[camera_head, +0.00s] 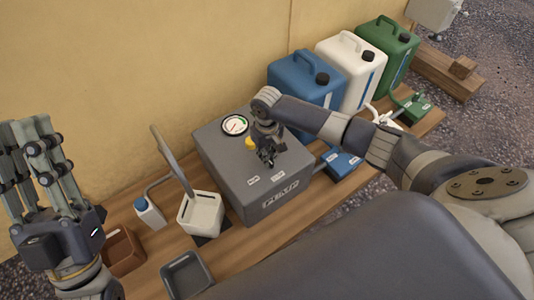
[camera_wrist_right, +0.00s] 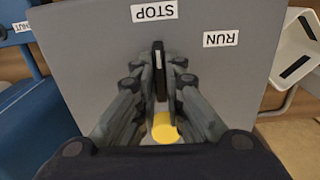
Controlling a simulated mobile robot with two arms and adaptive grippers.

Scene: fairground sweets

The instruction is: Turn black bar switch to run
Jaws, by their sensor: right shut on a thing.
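The grey pump box (camera_head: 229,176) stands on the wooden bench, with a "PUMP" label on its front. Its black bar switch (camera_wrist_right: 158,70) shows in the right wrist view between my right fingers, with a white mark on it. The bar points towards the "STOP" label (camera_wrist_right: 153,11). The "RUN" label (camera_wrist_right: 221,39) lies to the right of the bar in that view, and both labels appear upside down. My right gripper (camera_head: 267,158) reaches down onto the box top and is shut on the bar. My left gripper (camera_head: 28,130) is raised at the far left, away from the box; its jaw gap is unclear.
A gauge (camera_head: 235,125) and a yellow knob (camera_wrist_right: 165,128) are on the box beside the switch. Blue (camera_head: 300,80), white (camera_head: 350,65) and green (camera_head: 388,45) jugs stand behind.

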